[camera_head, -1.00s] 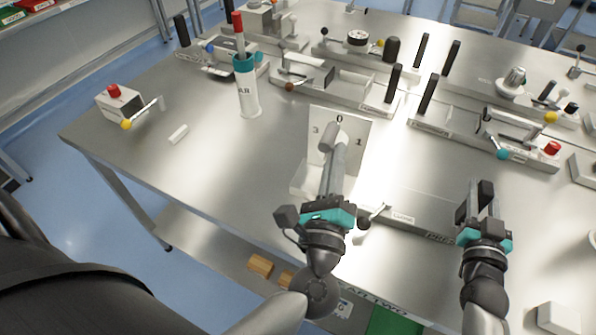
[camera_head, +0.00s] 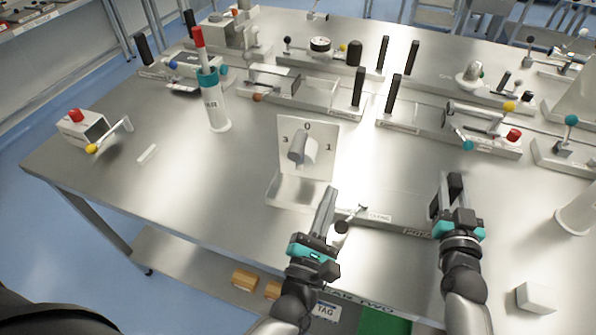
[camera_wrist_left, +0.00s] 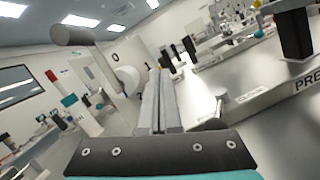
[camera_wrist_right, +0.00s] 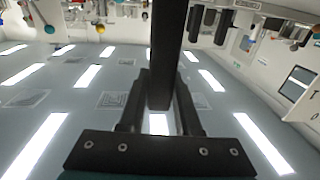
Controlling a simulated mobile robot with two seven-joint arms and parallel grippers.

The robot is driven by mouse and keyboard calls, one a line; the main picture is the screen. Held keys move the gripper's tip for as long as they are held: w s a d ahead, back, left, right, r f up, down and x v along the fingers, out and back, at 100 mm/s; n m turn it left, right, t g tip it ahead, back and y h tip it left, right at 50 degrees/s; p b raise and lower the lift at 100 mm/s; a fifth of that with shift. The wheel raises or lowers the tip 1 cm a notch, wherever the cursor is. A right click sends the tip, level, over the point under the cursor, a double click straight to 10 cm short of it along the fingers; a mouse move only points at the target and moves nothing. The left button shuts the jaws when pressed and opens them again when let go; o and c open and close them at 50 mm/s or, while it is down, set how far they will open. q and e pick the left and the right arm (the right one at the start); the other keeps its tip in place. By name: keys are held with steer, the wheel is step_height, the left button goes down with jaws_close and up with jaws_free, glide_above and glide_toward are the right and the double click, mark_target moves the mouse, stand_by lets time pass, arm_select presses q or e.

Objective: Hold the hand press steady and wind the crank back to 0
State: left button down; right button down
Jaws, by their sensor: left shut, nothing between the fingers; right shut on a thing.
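The crank (camera_head: 303,150) is a grey cylinder-like part on an upright white panel (camera_head: 327,135) marked 0, 1 and 3. Its dark handle (camera_wrist_left: 72,35) sticks out at the upper left in the left wrist view. My left gripper (camera_head: 328,195) is shut and empty, in front of and below the crank, apart from it. The hand press's base (camera_head: 405,228), with a label partly hidden, lies right of the panel stand. My right gripper (camera_head: 449,190) is shut on the press's black upright handle (camera_head: 455,182), which also shows between the fingers in the right wrist view (camera_wrist_right: 165,50).
A box with a red button (camera_head: 82,126) is at the table's left. Several fixtures with black posts line the back. A white block (camera_head: 536,298) sits at front right. Table left of the panel is mostly clear.

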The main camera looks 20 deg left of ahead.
arm_select(q)
steer(key=f, duration=0.1)
steer(key=a+f, duration=0.1)
steer(key=s+f, duration=0.1)
steer(key=f, duration=0.1)
steer(key=shift+a, duration=0.3)
arm_select(e)
steer(key=shift+s+f, duration=0.2)
steer(key=shift+f, duration=0.4)
arm_select(q)
steer(key=v, duration=0.9)
steer(key=shift+s+a+f, duration=0.15)
steer(key=shift+s+a, duration=0.15)
steer(key=s+a+f+n+g+y, duration=0.25)
steer(key=s+a+f+y, duration=0.3)
steer(key=a, duration=0.35)
steer(key=s+d+f+m+g+h, duration=0.1)
steer(key=d+f+m+h, duration=0.3)
steer(key=m, duration=0.9)
steer(key=shift+s+f+g+h, duration=0.25)
steer(key=shift+f+g+h, duration=0.5)
steer(key=shift+g, duration=0.1)
steer(key=shift+r+p, duration=0.45)
arm_select(e)
steer(key=shift+w+r, duration=0.1)
steer(key=shift+r, duration=0.2)
